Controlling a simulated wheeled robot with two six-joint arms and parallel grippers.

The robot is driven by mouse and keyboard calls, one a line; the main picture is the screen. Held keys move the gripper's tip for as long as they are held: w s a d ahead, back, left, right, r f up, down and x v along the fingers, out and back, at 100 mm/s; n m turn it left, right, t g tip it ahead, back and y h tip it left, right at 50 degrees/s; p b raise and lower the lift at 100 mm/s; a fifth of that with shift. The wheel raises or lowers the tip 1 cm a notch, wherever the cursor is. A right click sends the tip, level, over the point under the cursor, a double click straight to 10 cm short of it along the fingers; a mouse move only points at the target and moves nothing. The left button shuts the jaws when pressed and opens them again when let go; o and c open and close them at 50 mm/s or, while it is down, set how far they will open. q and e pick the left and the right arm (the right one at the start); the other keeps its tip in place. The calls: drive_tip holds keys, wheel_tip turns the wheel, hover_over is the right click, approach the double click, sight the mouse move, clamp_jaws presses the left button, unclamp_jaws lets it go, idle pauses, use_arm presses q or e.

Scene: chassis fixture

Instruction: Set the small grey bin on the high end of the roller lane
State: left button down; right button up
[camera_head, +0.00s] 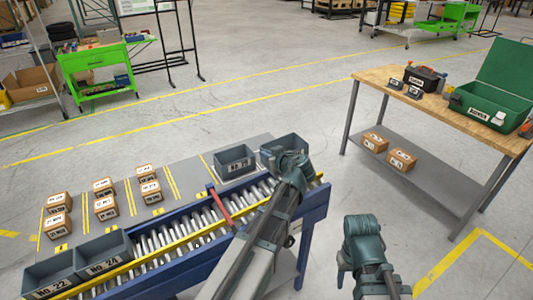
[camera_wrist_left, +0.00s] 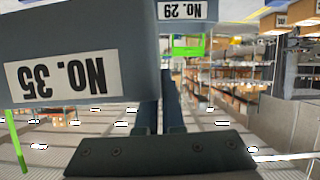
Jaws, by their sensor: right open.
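The small grey bin (camera_head: 292,141) is at the right, high end of the roller lane (camera_head: 245,201), partly hidden behind my left gripper (camera_head: 283,160). In the left wrist view the near grey bin (camera_wrist_left: 55,35) carries an upside-down label NO. 35. My left fingers (camera_wrist_left: 160,105) are close together at its wall and look shut on it. Whether the bin touches the rollers cannot be told. A second grey bin (camera_head: 235,161) stands on the grey deck beside the lane; the left wrist view shows a NO. 29 bin (camera_wrist_left: 186,10). My right gripper (camera_head: 342,272) is open and empty, right of the lane.
Grey bins No. 22 (camera_head: 50,276) and No. 24 (camera_head: 103,254) sit at the lane's low left end. A red bar (camera_head: 220,206) crosses the rollers. Several small cartons (camera_head: 104,187) stand on the deck. A wooden workbench (camera_head: 450,112) is at the right, with clear floor between.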

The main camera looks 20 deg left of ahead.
use_arm(q)
drive_tip(key=shift+s+d, duration=0.15)
drive_tip(key=shift+f, duration=0.1)
drive_tip(key=shift+f, duration=0.1)
drive_tip(key=f+b, duration=0.9)
drive_tip(key=shift+w+d+f, duration=0.1)
drive_tip(key=shift+w+d, duration=0.05)
drive_tip(key=shift+w, duration=0.15)
drive_tip(key=c, duration=1.4)
unclamp_jaws()
drive_tip(key=shift+o, duration=0.2)
